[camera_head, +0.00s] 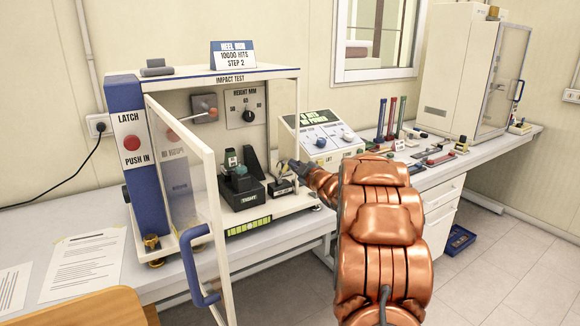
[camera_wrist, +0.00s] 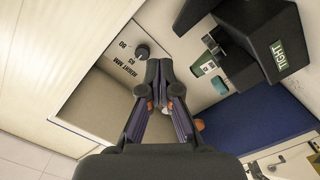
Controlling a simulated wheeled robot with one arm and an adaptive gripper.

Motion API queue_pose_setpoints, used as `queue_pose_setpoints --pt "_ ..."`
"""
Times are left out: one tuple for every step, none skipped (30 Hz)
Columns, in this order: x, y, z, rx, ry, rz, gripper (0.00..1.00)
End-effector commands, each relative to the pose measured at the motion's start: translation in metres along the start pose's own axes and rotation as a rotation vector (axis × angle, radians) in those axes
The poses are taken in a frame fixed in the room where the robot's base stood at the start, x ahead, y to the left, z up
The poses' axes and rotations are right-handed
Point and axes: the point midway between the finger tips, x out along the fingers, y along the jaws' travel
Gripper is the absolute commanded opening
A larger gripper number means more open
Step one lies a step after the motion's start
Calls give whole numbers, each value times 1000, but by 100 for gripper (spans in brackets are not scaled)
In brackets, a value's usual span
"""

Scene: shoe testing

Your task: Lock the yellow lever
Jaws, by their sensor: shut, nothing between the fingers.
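My gripper (camera_head: 291,165) reaches into the open front of the impact test machine (camera_head: 285,207), at the right side of its bay. In the wrist view my gripper (camera_wrist: 163,72) has its fingers together with nothing between them. The gripper partly hides that area, and I cannot tell the lever's position. I cannot make the lever out in the wrist view. The dark TIGHT clamp (camera_head: 243,187) stands left of the gripper; it also shows in the wrist view (camera_wrist: 262,35).
The machine's clear door (camera_head: 209,160) with a blue handle (camera_head: 190,262) stands open at the left. A height knob (camera_head: 247,116) is on the back panel. A control box (camera_head: 320,136) stands just right of the machine. Several tools and a cabinet (camera_head: 460,75) are farther right.

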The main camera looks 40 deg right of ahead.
Motion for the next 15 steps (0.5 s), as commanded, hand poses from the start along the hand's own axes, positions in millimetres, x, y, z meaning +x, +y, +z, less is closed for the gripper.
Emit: queue_pose_setpoints --pt "-5 0 1 -1 0 1 0" --pt "-8 0 1 -1 0 1 0" --pt "-11 0 1 -1 0 1 0" --pt "-13 0 1 -1 0 1 0" --pt "-15 0 1 -1 0 1 0" --pt "-17 0 1 -1 0 1 0" --pt "-18 0 0 -1 0 0 0" --pt "-19 0 0 -1 0 0 0" --pt "-20 0 0 -1 -1 0 0" --pt "-20 0 0 -1 -1 0 0" --pt "-20 0 0 -1 0 0 0" --pt "-20 0 0 -1 -1 0 0" --pt "-20 0 0 -1 -1 0 0" --pt "-20 0 0 -1 -1 0 0" --pt "-20 0 0 -1 0 0 0"
